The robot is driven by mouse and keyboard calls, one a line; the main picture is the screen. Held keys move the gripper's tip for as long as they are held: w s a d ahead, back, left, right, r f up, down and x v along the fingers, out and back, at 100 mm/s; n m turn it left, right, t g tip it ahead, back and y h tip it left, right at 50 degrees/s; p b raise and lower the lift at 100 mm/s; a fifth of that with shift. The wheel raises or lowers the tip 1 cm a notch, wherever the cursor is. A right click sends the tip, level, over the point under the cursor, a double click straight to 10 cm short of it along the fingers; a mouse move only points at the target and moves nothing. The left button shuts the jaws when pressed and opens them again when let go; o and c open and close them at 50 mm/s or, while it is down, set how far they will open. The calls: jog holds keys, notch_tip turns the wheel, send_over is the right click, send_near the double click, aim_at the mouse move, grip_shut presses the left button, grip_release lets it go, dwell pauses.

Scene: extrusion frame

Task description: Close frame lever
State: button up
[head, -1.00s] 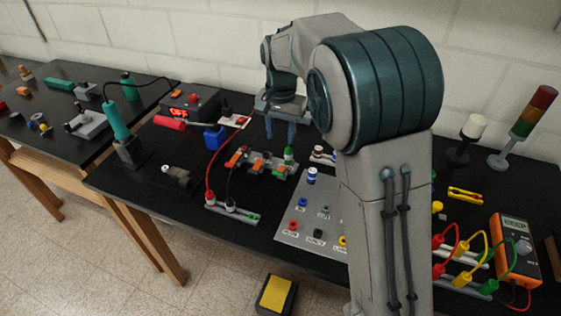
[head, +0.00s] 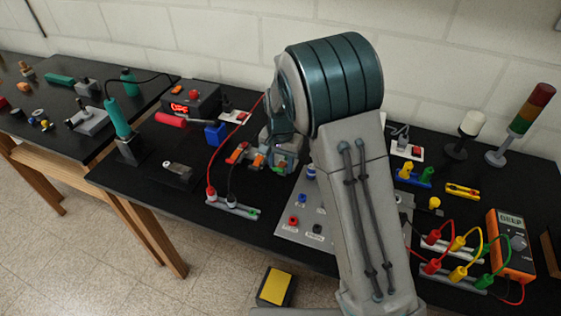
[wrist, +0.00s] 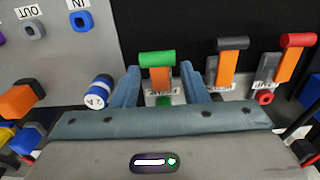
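My gripper (wrist: 160,68) is open, its two blue-grey fingers on either side of a green-tipped lever (wrist: 158,76) with an orange arm. The lever stands between the fingers, and they do not appear closed on it. The label below it is partly covered and too blurred to read surely. A grey-tipped lever (wrist: 229,62) and a red-tipped lever (wrist: 289,62) stand to its right, also with orange arms and labels. In the head view my gripper (head: 281,156) is low over the right end of the lever block (head: 241,155), partly hidden by my arm.
A blue-and-white cylinder (wrist: 98,92) stands just left of the left finger. A grey panel (head: 291,231) with coloured sockets lies nearby. A terminal strip (head: 232,207) with red and black leads lies in front of the levers. A blue block (head: 215,134) stands behind them.

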grip_shut()
jog(key=b, duration=0.1)
jog(key=f+t+b, duration=0.1)
jog(key=shift+s+a+h+b, duration=0.15)
jog(key=shift+s+h+b, duration=0.05)
jog(key=shift+h+b, duration=0.1)
jog(key=t+b, duration=0.2)
jog(key=b, duration=0.1)
jog(key=shift+s+f+t+h, duration=0.2)
jog(key=shift+t+h, duration=0.1)
jog(key=shift+t+b, duration=0.3)
jog(key=shift+b, duration=0.05)
jog(key=shift+r, duration=0.1)
grip_release()
jog(key=shift+r, duration=0.15)
jog(key=v, duration=1.3)
jog(key=shift+s+a+r+b, duration=0.2)
jog(key=shift+a+b, duration=0.1)
jog(key=shift+b, duration=0.15)
